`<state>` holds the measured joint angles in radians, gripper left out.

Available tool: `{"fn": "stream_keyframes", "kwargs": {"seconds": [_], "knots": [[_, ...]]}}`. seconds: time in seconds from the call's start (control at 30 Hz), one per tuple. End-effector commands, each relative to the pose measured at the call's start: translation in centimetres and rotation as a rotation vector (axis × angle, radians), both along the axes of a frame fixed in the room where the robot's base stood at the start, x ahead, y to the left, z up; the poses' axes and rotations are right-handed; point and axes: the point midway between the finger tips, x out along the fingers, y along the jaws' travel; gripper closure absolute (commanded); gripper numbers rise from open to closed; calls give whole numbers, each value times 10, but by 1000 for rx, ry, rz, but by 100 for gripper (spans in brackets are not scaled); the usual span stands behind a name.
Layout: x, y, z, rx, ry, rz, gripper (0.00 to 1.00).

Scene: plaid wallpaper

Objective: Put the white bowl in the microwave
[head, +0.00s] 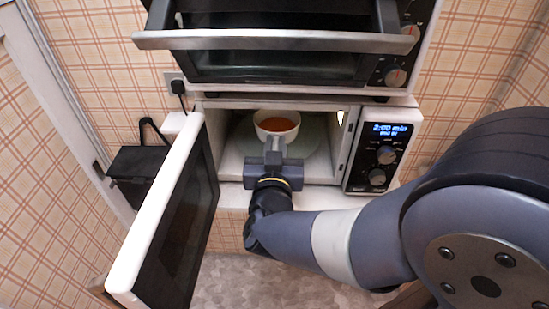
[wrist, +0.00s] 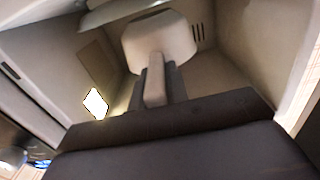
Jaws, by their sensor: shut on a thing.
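The white bowl (head: 277,121) holds an orange-brown content and is inside the open microwave (head: 383,150), above the glass turntable (head: 240,150). My gripper (head: 275,145) reaches in through the opening and is shut on the near side of the bowl. The bowl looks upright. In the wrist view the bowl (wrist: 160,38) shows at the fingertips (wrist: 156,70), with the microwave's inner walls around it. I cannot tell whether the bowl touches the turntable. The microwave door (head: 170,215) stands wide open on the left.
A toaster oven (head: 275,41) with a long metal handle sits directly above the microwave. A black box-like object (head: 140,170) stands left, behind the door. The microwave's control panel (head: 383,160) flanks the opening on the right. A lit patch (wrist: 95,103) shows on the cavity wall.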

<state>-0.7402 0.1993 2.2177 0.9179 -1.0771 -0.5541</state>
Motion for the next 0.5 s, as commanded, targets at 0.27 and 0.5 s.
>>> {"fn": "stream_keyframes", "kwargs": {"seconds": [0.27,0.5], "knots": [[33,-2,-1,0,-3,-2,100],[58,-2,-2,1,-3,-2,100]]}}
